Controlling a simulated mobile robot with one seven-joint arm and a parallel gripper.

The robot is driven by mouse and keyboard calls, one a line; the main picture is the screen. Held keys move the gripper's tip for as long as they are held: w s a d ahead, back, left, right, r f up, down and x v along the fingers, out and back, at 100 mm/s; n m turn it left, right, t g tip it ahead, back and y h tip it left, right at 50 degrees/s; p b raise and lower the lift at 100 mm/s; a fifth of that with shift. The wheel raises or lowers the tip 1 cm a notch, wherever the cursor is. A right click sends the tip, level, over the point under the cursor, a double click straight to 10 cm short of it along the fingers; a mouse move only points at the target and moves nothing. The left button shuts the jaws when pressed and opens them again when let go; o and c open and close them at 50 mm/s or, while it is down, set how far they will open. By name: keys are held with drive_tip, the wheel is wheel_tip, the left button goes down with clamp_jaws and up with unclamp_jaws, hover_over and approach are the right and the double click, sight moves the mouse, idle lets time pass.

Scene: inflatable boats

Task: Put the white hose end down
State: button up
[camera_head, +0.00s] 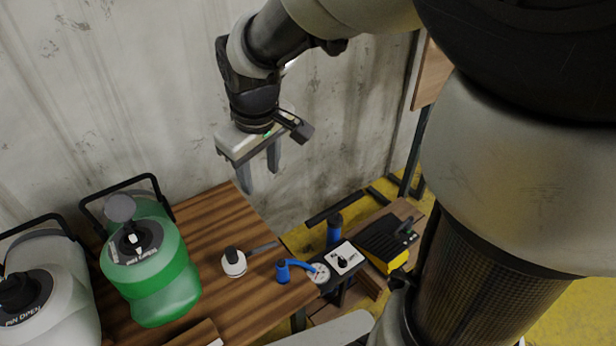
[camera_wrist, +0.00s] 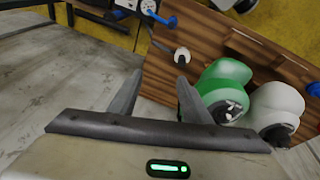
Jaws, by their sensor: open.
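The white hose end (camera_head: 233,262), a small rounded white piece with a dark top, rests on the wooden table (camera_head: 215,215), near its right side. A grey strip runs from it toward the table's right edge. The white hose end also shows in the wrist view (camera_wrist: 182,56), beyond the fingertips. My gripper (camera_head: 260,178) is open and empty, raised near the wall above the table's far right corner. It is clear of the hose end. In the wrist view my gripper (camera_wrist: 159,77) has nothing between its fingers.
A green canister (camera_head: 160,285) and a white canister (camera_head: 45,300) stand on the left of the table. A yellow-black device (camera_head: 385,243) sits lower right. The wall is close behind my gripper.

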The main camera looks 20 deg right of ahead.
drive_tip(key=s+d+r+m+t, duration=0.1)
drive_tip(key=s+d+r+m, duration=0.1)
drive_tip(key=s, duration=0.5)
drive_tip(key=s+d+r+m+t, duration=0.1)
drive_tip(key=s+d+r+m, duration=0.1)
drive_tip(key=s+r, duration=0.3)
drive_tip(key=s+m, duration=0.1)
drive_tip(key=s, duration=0.1)
drive_tip(key=shift+s+d+r+m+t, duration=0.2)
drive_tip(key=shift+s+d+m+t, duration=0.1)
drive_tip(key=shift+s, duration=0.05)
drive_tip(key=shift+a, duration=0.1)
idle(1.3)
